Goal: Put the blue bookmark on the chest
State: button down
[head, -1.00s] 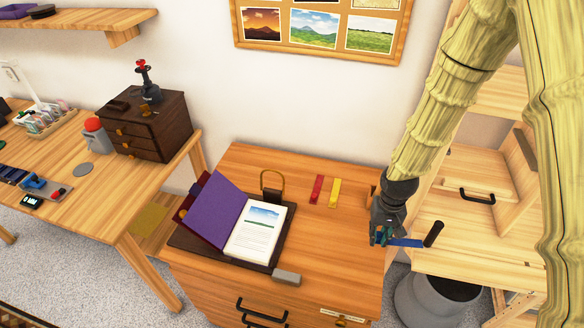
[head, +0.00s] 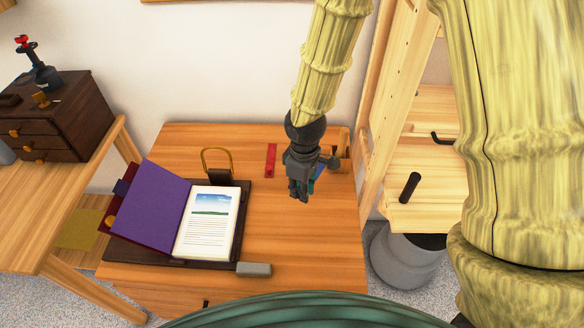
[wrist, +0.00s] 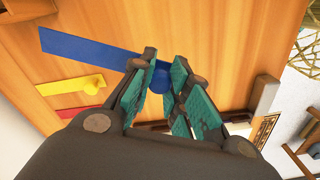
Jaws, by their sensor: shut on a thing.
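My gripper (head: 299,192) is over the right part of the top of the wooden chest of drawers (head: 300,240). In the wrist view its padded fingers (wrist: 162,88) are closed around the round knob of the blue bookmark (wrist: 90,51). The bookmark's flat strip sticks out to the left over the wood. In the head view only a sliver of the blue bookmark (head: 319,172) shows behind the gripper. I cannot tell its exact height above the wood. A small dark chest (head: 48,120) with drawers stands on the left table.
A red bookmark (head: 270,160) lies on the top; a yellow bookmark (wrist: 72,85) lies beside it. An open book (head: 207,222) rests on a dark stand at left. A grey block (head: 254,269) lies near the front. Wooden shelving (head: 430,170) stands at right. The front right of the top is clear.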

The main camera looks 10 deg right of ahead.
jog(key=s+n+b, duration=0.1)
jog(key=s+f+n+b, duration=0.1)
jog(key=shift+a+f+n, duration=0.2)
jog(key=shift+a+n, duration=0.05)
jog(key=shift+n, duration=0.15)
jog(key=shift+s+a+f+n+b, duration=0.2)
jog(key=shift+s+n+b, duration=0.25)
jog(key=shift+n+b, duration=0.5)
jog(key=shift+s+n, duration=0.1)
jog(key=shift+n, duration=0.15)
jog(key=w+d, duration=0.1)
jog(key=w, duration=0.4)
jog(key=w+d+f+p, duration=0.1)
jog(key=w+d, duration=0.1)
jog(key=w, duration=0.3)
jog(key=w+d, duration=0.2)
jog(key=w, duration=0.2)
jog(key=shift+w+f+p, duration=0.15)
jog(key=shift+w+p, duration=0.25)
jog(key=shift+f, duration=1.8)
jog(key=shift+f, duration=0.1)
jog(key=c, duration=1.4)
grip_release()
jog(key=shift+o, duration=0.2)
